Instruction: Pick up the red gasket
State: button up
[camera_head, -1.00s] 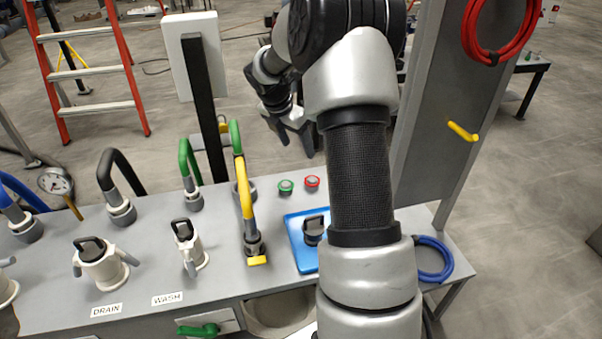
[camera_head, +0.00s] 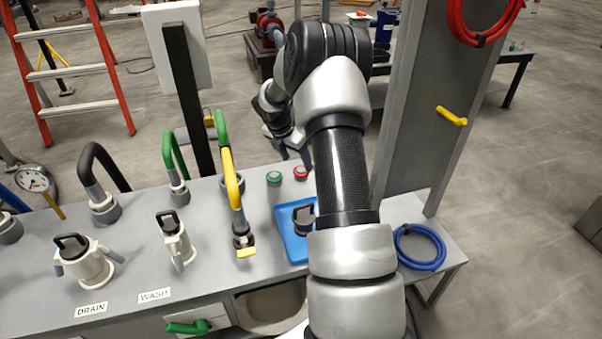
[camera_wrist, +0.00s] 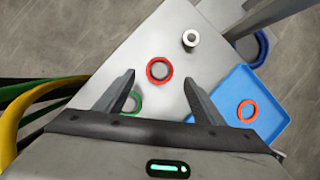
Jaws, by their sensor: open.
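The red gasket (camera_head: 300,173) is a small ring lying on the grey bench top, at the right of the green ring (camera_head: 274,178). In the wrist view the red gasket (camera_wrist: 149,74) lies ahead of and between my fingertips, with bare bench around it. My gripper (camera_head: 293,150) is open and empty above the bench, near the red gasket. In the wrist view my gripper (camera_wrist: 158,80) shows both fingers spread apart. The green ring (camera_wrist: 138,107) is partly hidden by the left finger.
A yellow-handled hose fitting (camera_head: 233,185) stands left. A grey panel (camera_head: 420,110) rises at the right, near a blue hose coil (camera_head: 421,247).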

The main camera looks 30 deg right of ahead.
jog(key=b+x, duration=0.1)
jog(key=x, duration=0.3)
jog(key=shift+w+d+f, duration=0.1)
jog(key=shift+d, duration=0.05)
jog(key=shift+c, duration=0.3)
jog(key=c, duration=0.7)
